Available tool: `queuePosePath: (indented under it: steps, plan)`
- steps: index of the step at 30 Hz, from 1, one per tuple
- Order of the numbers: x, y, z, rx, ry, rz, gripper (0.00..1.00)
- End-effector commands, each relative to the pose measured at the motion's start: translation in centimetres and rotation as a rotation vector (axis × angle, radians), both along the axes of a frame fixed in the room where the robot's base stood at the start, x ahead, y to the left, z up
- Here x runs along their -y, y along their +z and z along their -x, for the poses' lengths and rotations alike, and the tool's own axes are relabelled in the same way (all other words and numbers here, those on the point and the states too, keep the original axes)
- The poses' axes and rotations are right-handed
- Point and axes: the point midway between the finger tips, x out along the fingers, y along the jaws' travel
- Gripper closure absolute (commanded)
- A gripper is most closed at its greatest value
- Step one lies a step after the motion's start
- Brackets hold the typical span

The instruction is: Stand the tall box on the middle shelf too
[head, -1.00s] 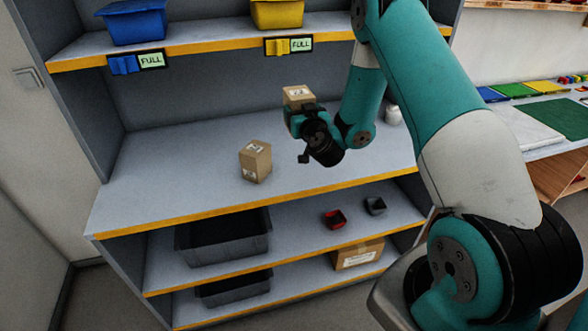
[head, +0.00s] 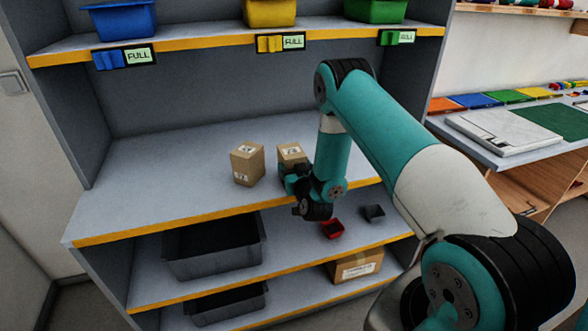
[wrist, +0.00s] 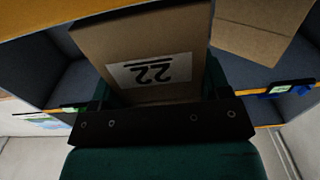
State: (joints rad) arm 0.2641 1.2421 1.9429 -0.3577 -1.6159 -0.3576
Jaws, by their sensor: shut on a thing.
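My gripper (head: 294,174) is shut on a cardboard box (head: 291,153) with a white label. In the wrist view the held box (wrist: 190,72) fills the middle, and its label shows 22, upside down. The held box is upright at the middle shelf (head: 150,205), right of another cardboard box (head: 247,165) standing there. That second box also shows at the upper right of the wrist view (wrist: 262,25). A narrow gap seems to part the two boxes. The gripper hides the held box's base, so I cannot tell whether it touches the shelf.
Blue (head: 120,19), yellow (head: 270,12) and green (head: 375,10) bins stand on the upper shelf above FULL signs. Below are a dark tray (head: 213,262), small red (head: 332,229) and grey (head: 373,213) bins and a carton (head: 357,267). The middle shelf's left is clear.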

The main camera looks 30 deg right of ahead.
Motion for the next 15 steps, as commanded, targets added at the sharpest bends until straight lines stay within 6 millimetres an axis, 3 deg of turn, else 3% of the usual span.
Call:
queuePosePath:
  steps: [12, 13, 15]
  plan:
    - [-0.01, -0.94, -0.01, 0.002, 0.000, 0.000, 0.57]
    - [-0.01, -0.86, 0.00, 0.001, 0.000, -0.001, 0.25]
    - [-0.01, -0.79, 0.01, 0.001, 0.000, -0.001, 0.09]
